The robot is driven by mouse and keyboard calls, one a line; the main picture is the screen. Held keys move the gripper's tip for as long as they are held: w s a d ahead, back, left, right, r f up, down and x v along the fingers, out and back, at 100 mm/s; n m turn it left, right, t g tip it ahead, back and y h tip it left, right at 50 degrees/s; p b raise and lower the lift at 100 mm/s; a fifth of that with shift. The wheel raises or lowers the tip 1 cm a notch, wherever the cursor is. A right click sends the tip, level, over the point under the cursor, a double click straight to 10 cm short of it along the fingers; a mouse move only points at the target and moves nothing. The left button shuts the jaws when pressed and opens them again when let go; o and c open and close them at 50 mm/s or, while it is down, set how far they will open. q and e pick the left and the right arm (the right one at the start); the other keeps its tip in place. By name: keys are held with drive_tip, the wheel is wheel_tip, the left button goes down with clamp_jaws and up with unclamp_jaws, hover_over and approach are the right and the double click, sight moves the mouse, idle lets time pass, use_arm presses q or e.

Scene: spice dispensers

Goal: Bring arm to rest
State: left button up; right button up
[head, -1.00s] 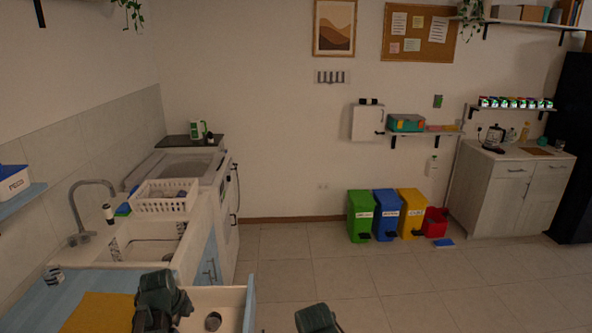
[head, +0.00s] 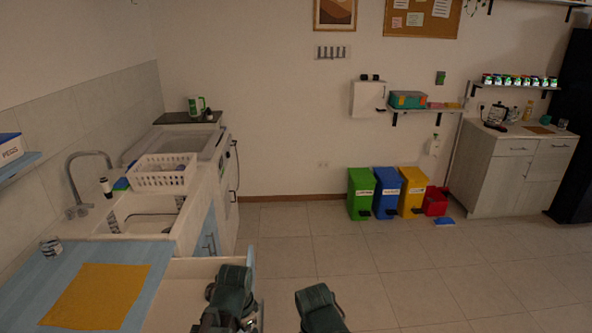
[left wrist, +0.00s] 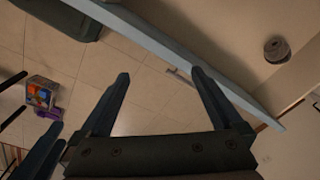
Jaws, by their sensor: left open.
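My left arm (head: 230,300) reaches in at the bottom of the head view, over the right part of an open drawer. Its gripper is not clearly seen there. In the left wrist view my left gripper (left wrist: 160,74) is open, with its two dark fingers wide apart and nothing between them. The drawer's blue-grey front (left wrist: 150,45) crosses beyond the fingertips. My right arm (head: 318,310) shows at the bottom, right of the drawer; its gripper is outside the head view.
The drawer (head: 185,290) stands out from the blue counter (head: 60,265), which carries a yellow cloth (head: 95,297). A grey round object (left wrist: 276,50) is inside the drawer. Dark bars at the wrist view's left edge are unclear. Floor (head: 400,270) to the right is clear.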

use_arm(q)
drive_tip(key=s+d+f+n+g+y+b, duration=0.1)
drive_tip(key=s+d+f+n+b, duration=0.1)
drive_tip(key=s+d+n, duration=0.4)
drive_tip(key=shift+s+d+f+b, duration=0.3)
drive_tip(key=shift+s+d+f, duration=0.4)
drive_tip(key=shift+s, duration=0.2)
